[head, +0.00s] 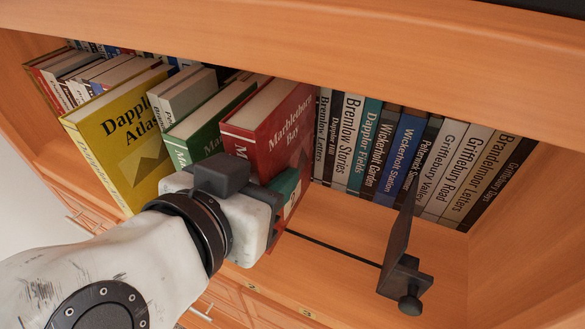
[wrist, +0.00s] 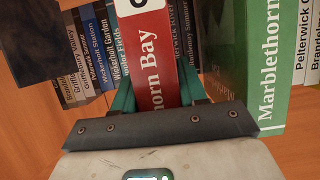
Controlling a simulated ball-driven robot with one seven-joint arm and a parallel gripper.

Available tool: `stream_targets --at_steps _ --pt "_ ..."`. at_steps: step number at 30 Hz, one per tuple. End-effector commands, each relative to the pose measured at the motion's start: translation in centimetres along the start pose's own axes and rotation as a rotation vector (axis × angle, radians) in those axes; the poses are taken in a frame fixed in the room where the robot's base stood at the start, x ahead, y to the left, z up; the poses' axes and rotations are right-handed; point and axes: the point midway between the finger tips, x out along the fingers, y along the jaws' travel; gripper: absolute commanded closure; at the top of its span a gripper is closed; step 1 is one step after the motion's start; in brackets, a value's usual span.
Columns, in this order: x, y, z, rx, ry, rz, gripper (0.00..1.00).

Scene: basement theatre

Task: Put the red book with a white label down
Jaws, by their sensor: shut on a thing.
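The red book (head: 268,128), with "Bay" in its title, stands upright among the books on the wooden shelf. My gripper (wrist: 157,92) is shut on its spine, with teal fingers on both sides of it. The spine of the red book also shows in the wrist view (wrist: 152,62), with a white label at the top edge of that picture. In the head view, my gripper's white body hides the lower part of the book. I cannot tell whether the book's bottom touches the shelf.
A green book (head: 212,122) stands close on its left and a yellow book (head: 120,130) farther left. A row of books (head: 420,160) stands behind to the right. A dark bookend (head: 398,250) stands in front of that row. Bare shelf (head: 340,225) lies between the red book and the bookend.

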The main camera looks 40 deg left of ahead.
Motion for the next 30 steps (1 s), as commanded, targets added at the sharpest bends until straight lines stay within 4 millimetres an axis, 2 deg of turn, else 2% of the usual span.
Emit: stream_targets --at_steps 6,21,22,30 --pt "1.1 0.1 2.6 -0.003 -0.001 0.001 1.0" --pt "1.8 0.0 3.4 0.001 0.002 0.0 1.0" --pt "1.9 0.0 3.5 0.0 -0.001 0.0 0.57" --pt "1.8 0.0 3.4 0.0 -0.001 0.0 0.33"
